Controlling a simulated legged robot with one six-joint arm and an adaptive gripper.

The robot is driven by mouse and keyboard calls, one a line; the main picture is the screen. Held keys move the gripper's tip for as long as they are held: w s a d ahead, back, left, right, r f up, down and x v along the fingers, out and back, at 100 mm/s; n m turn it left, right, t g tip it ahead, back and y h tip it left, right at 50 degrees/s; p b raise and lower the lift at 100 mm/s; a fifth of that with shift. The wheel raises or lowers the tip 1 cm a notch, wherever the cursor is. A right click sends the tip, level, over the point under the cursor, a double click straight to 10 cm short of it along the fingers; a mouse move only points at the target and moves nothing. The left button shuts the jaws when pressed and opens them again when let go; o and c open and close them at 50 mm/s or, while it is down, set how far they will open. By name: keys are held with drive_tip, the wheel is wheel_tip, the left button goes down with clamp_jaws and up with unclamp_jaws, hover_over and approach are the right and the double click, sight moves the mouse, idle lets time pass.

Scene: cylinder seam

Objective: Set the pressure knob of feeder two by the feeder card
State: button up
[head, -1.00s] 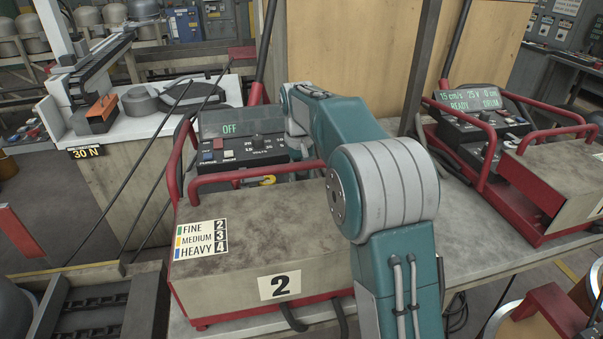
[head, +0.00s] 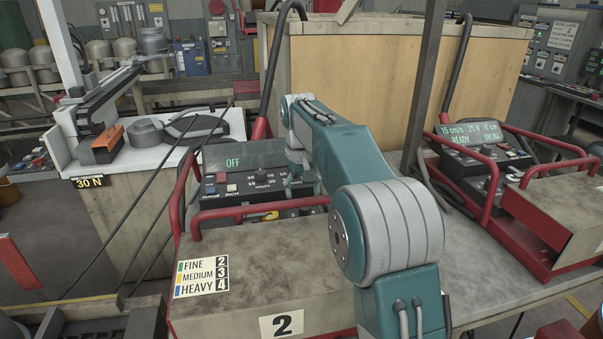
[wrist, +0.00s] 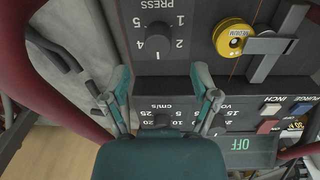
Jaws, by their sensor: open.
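Feeder two is the beige and red unit (head: 290,265) marked 2. Its feeder card (head: 202,275) reads FINE 2, MEDIUM 3, HEAVY 4. Its control panel with an OFF display (head: 233,161) is behind the red rail, partly covered by my arm. In the wrist view the panel shows a black pressure knob (wrist: 158,41) marked PRESS, with numbers around it.
Red rails (wrist: 65,95) frame the panel close to my gripper. Another feeder with a READY display (head: 468,132) stands at right. A white bench (head: 130,165) marked 30 N is at left. A dark post (head: 425,80) rises behind my arm.

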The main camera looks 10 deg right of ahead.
wheel_tip(320, 180, up, 6)
drive_tip(key=shift+a+r, duration=0.2)
